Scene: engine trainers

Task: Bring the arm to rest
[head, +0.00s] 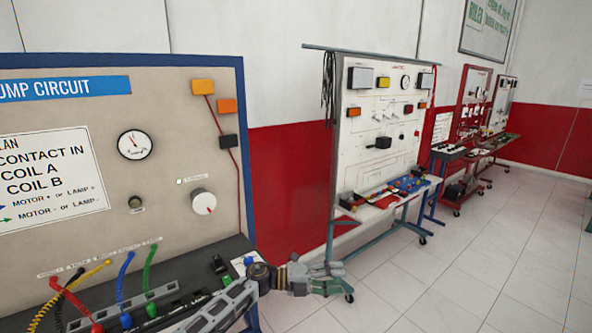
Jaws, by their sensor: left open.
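My left arm comes in low in the head view, in front of the bench shelf of the near trainer board (105,200). My left gripper (336,279) is at the arm's end, past the right edge of that board. It points right, its fingers are apart, and nothing shows between them. It appears in front of the floor and the foot of the second trainer stand. I cannot tell its distance from that stand. My right gripper is not in view.
The near bench shelf (215,255) carries coloured cables plugged in at the left. A second wheeled trainer (385,150) stands behind, with red-framed trainers (475,100) farther back. Tiled floor (470,280) at the right is clear.

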